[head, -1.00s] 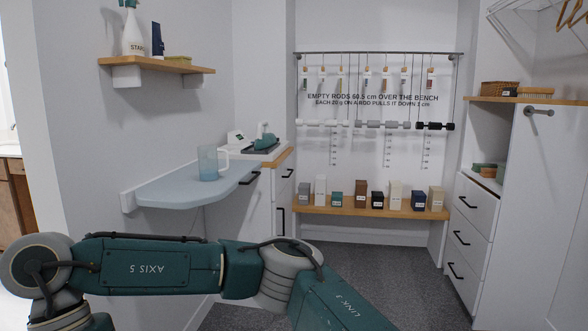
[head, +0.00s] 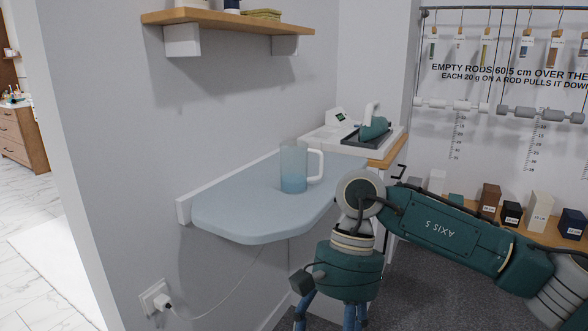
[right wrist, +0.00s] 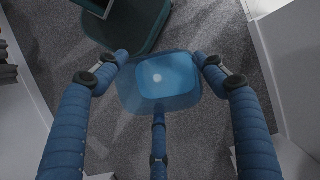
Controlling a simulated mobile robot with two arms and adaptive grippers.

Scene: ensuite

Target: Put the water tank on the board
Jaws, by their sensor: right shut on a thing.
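The board (head: 235,217) is a pale blue, round-ended shelf on the wall in the middle of the head view. My right gripper (head: 330,322) points down in front of and below the board's right part; its fingertips are cut off by the lower picture edge. In the right wrist view its blue fingers (right wrist: 160,85) are closed around a see-through blue container (right wrist: 182,85), which looks like the water tank. It hangs above the grey carpet. The head view does not show this container. My left gripper is not in view.
A clear jug (head: 293,170) with blue water stands on the board, handle to the right. Behind it, a teal iron (head: 374,128) rests on a white station (head: 325,137). A wooden shelf (head: 230,20) hangs above. A cord runs from a wall plug (head: 160,300). The board's front left is clear.

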